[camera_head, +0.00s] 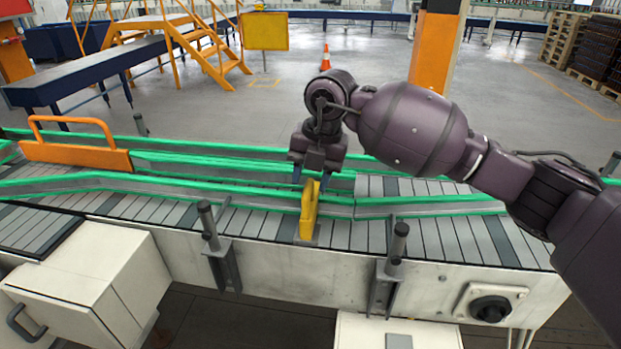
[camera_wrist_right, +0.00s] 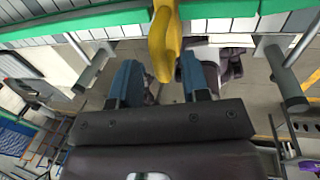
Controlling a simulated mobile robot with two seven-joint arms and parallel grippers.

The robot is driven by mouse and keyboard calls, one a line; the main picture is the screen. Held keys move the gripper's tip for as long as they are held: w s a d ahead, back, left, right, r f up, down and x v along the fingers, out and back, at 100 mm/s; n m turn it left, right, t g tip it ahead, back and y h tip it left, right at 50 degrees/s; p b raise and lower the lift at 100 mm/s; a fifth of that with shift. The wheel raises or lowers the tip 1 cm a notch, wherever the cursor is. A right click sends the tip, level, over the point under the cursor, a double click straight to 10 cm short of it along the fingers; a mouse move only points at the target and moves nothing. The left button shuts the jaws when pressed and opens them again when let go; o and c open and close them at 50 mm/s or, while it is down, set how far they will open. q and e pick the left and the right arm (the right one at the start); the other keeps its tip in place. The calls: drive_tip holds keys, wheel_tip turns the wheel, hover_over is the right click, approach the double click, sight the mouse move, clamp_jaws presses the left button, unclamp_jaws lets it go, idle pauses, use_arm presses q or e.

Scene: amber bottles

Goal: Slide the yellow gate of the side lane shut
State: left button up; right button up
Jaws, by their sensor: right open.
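The yellow gate (camera_head: 308,212) is a narrow upright plate. In the head view it stands on the near part of the grey roller conveyor, at the near green guide rail. My right gripper (camera_head: 311,178) points down just above and behind its top. In the right wrist view the gate (camera_wrist_right: 163,38) shows between the two blue fingers of the open right gripper (camera_wrist_right: 160,66). Whether a finger touches it I cannot tell. The gate's foot is partly unclear. My left gripper is not in view.
Green guide rails (camera_head: 230,161) run along the conveyor. An orange gate with a handle (camera_head: 75,155) stands at the left. Two dark posts (camera_head: 208,225) (camera_head: 397,245) rise from the near edge. A black rotary knob (camera_head: 490,308) is on the front side.

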wheel_tip(320, 180, up, 10)
drive_tip(key=d, duration=0.2)
drive_tip(key=shift+s, duration=0.2)
idle(0.3)
